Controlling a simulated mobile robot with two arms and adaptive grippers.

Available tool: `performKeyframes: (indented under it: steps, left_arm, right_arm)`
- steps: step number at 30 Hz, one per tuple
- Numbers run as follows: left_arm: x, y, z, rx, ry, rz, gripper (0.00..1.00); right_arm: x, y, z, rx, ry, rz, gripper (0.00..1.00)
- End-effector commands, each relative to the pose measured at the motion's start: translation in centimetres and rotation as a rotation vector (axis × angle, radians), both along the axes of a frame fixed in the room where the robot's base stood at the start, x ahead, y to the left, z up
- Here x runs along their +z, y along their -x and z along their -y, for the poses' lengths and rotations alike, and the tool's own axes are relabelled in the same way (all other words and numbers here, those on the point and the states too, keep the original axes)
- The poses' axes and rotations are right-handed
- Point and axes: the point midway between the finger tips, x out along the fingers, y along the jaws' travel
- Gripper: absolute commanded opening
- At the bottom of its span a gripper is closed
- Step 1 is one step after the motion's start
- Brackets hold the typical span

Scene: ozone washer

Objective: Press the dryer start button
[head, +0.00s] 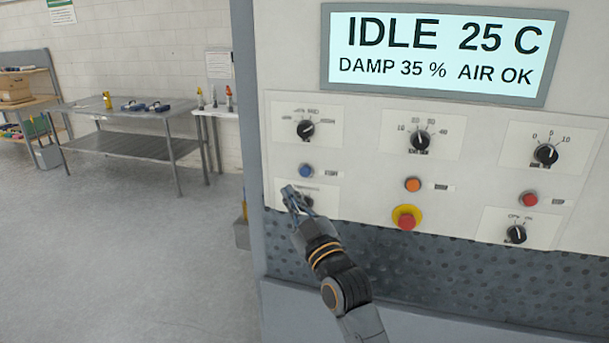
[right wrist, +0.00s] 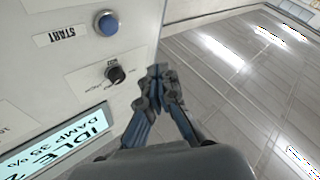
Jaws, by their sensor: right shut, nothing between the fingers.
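The dryer start button is the blue button (head: 306,171), with a START label beside it, on the left of the control panel. It also shows in the right wrist view (right wrist: 107,22), with its START label upside down. My right gripper (head: 288,190) is shut and empty. In the head view its fingertips lie just below and left of the blue button, over the lower left plate. In the right wrist view the closed fingers (right wrist: 157,70) are apart from the button, near the panel's edge. My left gripper is not in view.
The display (head: 440,52) reads IDLE 25 C, DAMP 35 %, AIR OK. Nearby are a black knob (head: 305,129), an orange button (head: 413,185), a red stop mushroom button (head: 406,220) and a red button (head: 529,199). A steel table (head: 130,148) stands far left; the floor before it is clear.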

Motion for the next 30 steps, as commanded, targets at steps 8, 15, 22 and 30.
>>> performKeyframes:
  steps: [8,15,22,30]
  left_arm:
    - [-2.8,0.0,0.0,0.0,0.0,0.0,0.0]
    - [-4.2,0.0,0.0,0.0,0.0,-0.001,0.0]
    - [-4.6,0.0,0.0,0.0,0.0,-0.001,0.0]
    - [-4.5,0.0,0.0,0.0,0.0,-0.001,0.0]
  right_arm:
    - [-0.4,-3.9,1.4,-0.003,0.003,0.002,0.0]
    - [-0.3,-6.3,2.1,-0.001,0.003,0.001,0.0]
    - [0.0,-7.2,2.4,-0.002,0.001,0.0,0.0]
    - [0.0,-7.2,2.4,-0.001,0.0,-0.001,0.0]
